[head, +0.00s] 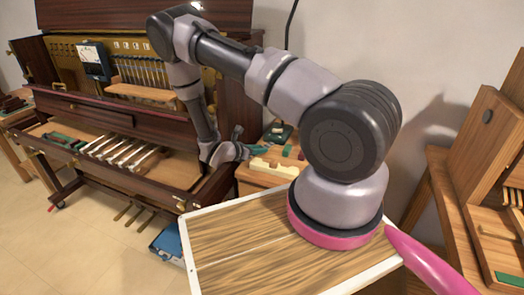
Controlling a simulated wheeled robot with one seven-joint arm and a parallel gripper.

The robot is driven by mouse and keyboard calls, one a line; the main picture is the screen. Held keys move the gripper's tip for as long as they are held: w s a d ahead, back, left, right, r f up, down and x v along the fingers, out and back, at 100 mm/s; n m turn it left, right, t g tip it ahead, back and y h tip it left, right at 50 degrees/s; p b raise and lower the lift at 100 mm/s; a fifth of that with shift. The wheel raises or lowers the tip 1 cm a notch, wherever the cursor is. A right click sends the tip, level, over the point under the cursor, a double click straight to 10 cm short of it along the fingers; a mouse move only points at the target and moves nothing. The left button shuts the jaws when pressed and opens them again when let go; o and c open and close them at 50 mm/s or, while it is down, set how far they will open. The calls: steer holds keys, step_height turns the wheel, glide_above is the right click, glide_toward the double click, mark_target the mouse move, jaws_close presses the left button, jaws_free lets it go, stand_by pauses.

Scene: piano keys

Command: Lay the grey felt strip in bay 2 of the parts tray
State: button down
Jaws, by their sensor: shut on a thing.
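My gripper (243,150) is at the right end of the opened piano, just above the left edge of a small wooden side table (257,185). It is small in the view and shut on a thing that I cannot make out. A teal-green shape shows just above it; I cannot tell whether it is held. I cannot pick out the grey felt strip for certain. I cannot identify the parts tray or its bay 2 either. A cream, notched piece (275,168) lies on the side table to the right of my gripper.
The piano's key bed (115,153) lies open, with several light key sticks and green pieces. A dark green-topped item (278,132) stands at the back of the side table. A blue box (168,242) is on the floor. A wooden cabinet (490,140) stands at the right.

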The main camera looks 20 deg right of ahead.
step_height(320, 180, up, 9)
steer(key=shift+r, duration=0.1)
steer(key=w+a+r+n+t+y, duration=0.2)
steer(key=a+r, duration=0.3)
steer(key=r, duration=0.4)
steer(key=shift+w+r+n+t, duration=0.3)
steer(key=shift+w+n+t, duration=0.15)
steer(key=shift+w, duration=0.45)
